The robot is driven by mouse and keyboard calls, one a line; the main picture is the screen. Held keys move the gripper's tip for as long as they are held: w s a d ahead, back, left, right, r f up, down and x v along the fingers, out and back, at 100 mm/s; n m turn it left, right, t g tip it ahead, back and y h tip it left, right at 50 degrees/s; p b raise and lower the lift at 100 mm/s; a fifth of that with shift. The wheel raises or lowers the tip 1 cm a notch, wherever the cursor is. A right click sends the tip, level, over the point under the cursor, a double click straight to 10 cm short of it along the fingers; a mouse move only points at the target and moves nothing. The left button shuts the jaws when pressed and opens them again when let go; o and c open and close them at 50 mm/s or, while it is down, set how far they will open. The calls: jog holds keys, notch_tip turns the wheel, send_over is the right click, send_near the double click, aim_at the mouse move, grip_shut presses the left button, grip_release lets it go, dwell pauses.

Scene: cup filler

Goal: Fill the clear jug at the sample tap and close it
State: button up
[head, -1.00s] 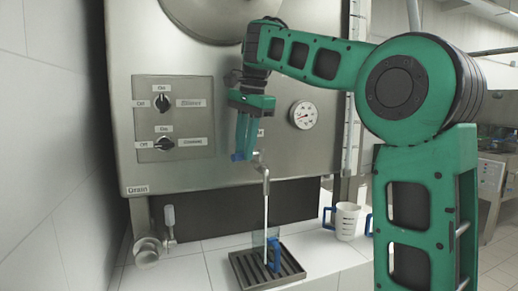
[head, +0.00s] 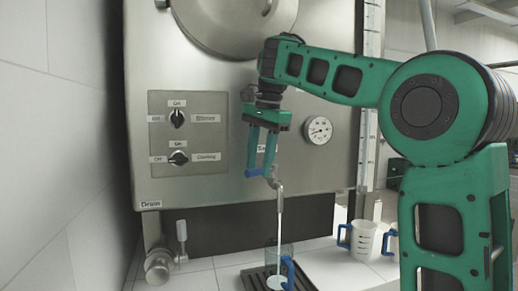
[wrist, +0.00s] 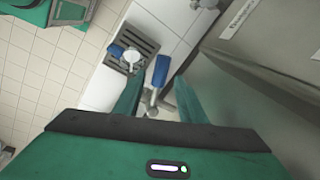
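The clear jug (head: 272,256) with a blue handle (head: 288,270) stands on the drip grate under the sample tap (head: 278,190). A thin white stream runs from the tap into it, and white liquid shows low inside. The jug (wrist: 121,62) and its round white liquid surface also show in the wrist view. The tap's blue lever (head: 254,172) points left in the head view and also shows in the wrist view (wrist: 161,70). My gripper (head: 262,166) is open, pointing down, its fingers apart just above the lever and tap. Contact with the lever cannot be told.
The dark slotted drip grate (head: 255,281) lies on the white-tiled counter. Two more blue-handled jugs (head: 363,240) (head: 391,245) stand to the right. The steel tank front carries two black knobs (head: 177,118) (head: 178,158) and a dial (head: 319,130). A drain valve (head: 160,265) is at lower left.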

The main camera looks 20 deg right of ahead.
notch_tip(320, 180, up, 10)
jog(key=s, duration=0.1)
jog(key=shift+s+d+r, duration=0.15)
jog(key=shift+s+d, duration=0.2)
dwell(7.1)
